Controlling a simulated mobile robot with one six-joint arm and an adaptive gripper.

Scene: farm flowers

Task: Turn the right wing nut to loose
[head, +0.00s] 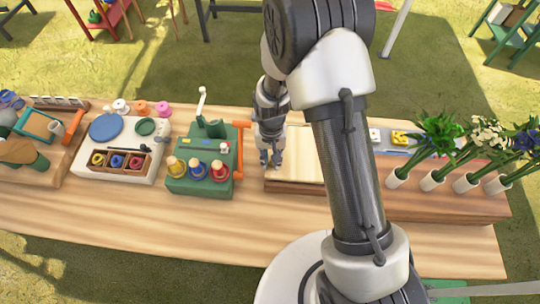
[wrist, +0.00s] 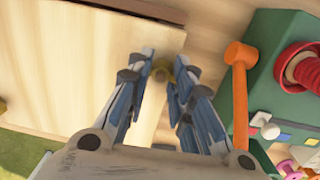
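A small brass-coloured knob (wrist: 163,70), which looks like a wing nut, sits near the edge of a pale wooden board (wrist: 60,75). My gripper (wrist: 162,62) points down at it, with one fingertip on each side. The fingers are apart and the gap around the knob is very small. I cannot tell if they touch it or grip it, and its wings are mostly hidden. In the head view my gripper (head: 270,160) is at the left end of the board (head: 300,160). Another brass-coloured bit (wrist: 2,105) shows at the left edge of the wrist view.
A green box (head: 205,160) with coloured spools and an orange hammer-shaped piece (head: 239,148) stand just left of my gripper; the orange piece (wrist: 240,90) is close on the right in the wrist view. Flower vases (head: 433,180) stand to the right. The table front (head: 230,230) is clear.

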